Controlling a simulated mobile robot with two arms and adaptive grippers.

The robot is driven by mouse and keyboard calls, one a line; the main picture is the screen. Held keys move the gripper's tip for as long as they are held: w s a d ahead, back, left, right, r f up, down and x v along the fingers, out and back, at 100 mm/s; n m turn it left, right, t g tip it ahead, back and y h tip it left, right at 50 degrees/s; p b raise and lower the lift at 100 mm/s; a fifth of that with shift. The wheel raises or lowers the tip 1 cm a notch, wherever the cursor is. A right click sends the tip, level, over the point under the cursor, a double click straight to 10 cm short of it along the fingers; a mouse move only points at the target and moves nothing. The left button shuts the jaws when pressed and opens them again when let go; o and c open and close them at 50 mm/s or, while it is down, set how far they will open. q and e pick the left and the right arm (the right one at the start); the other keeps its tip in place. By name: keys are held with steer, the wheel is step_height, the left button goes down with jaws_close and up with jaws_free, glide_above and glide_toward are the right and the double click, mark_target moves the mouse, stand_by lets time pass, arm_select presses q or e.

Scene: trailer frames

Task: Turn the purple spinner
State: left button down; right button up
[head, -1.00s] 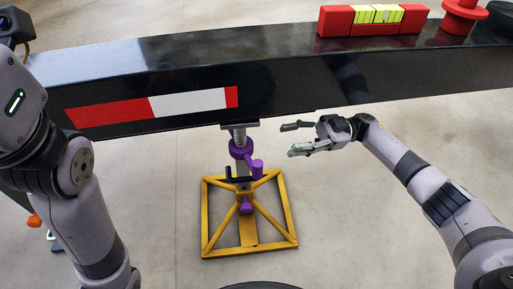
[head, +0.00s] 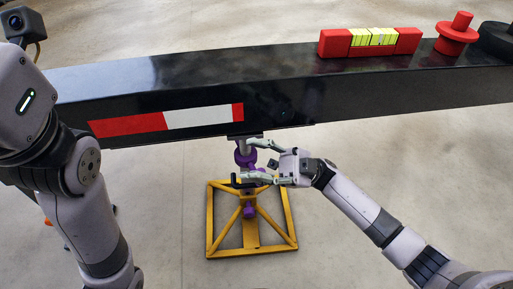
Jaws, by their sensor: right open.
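The purple spinner (head: 245,157) sits on the upright screw of a yellow jack stand (head: 210,222) under the black beam. Part of the spinner is hidden behind my right gripper. My right gripper (head: 246,160) is open, with its fingers pointing left, one higher and one lower, at the spinner. I cannot tell whether the fingers touch it. A purple part (head: 249,211) also shows lower on the stand. My left arm comes in at the left edge, but its gripper is out of view.
The black trailer beam (head: 300,100) crosses the view just above my right gripper and bears a red-white reflective strip (head: 195,118). A red level with yellow vials (head: 335,43) and a red knob (head: 457,38) lie on top. The floor around the stand is clear.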

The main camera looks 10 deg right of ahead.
steer(key=shift+n+t+y, duration=0.3)
steer(key=shift+y, duration=0.5)
steer(key=shift+s+a+r+p, duration=0.15)
steer(key=shift+s+r, duration=0.2)
steer(key=shift+r, duration=0.25)
steer(key=shift+s+a+r+p, duration=0.15)
steer(key=shift+s+r, duration=0.2)
steer(key=shift+r, duration=0.3)
steer(key=shift+s+a+r+p, duration=0.15)
steer(key=shift+s+r, duration=0.2)
steer(key=shift+r, duration=0.25)
